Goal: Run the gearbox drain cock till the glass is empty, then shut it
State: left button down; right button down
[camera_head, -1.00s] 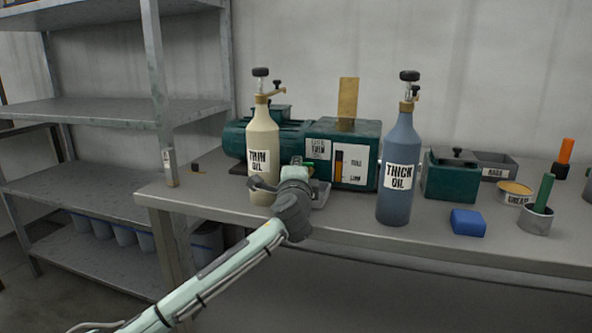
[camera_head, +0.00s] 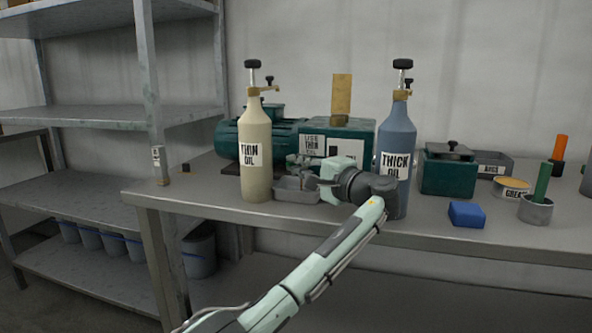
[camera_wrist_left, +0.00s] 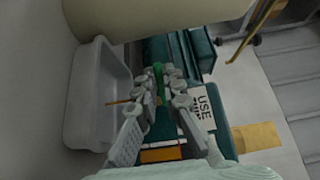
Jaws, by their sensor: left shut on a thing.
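The green gearbox (camera_head: 362,131) stands at the back of the bench, with a "USE THIN OIL" label. My left gripper (camera_head: 303,171) is in front of it, shut on the green handle of the drain cock (camera_wrist_left: 158,80), which shows between the fingertips in the left wrist view. A grey drip tray (camera_head: 296,193) sits below the gripper. In the head view my gripper covers the cock and the sight glass. An amber strip (camera_wrist_left: 161,155) shows low in the wrist view, probably the glass; its level cannot be read. My right gripper is out of view.
The thin oil bottle (camera_head: 256,145) stands close left of the gripper, the thick oil bottle (camera_head: 397,145) close right behind my wrist. A blue block (camera_head: 467,214), a grease tin (camera_head: 513,188) and a cup (camera_head: 535,210) are further right. The bench's left front is clear.

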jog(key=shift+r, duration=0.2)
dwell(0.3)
pick_arm(q)
jog(key=c, duration=1.6)
grip_release()
jog(key=shift+c, duration=0.2)
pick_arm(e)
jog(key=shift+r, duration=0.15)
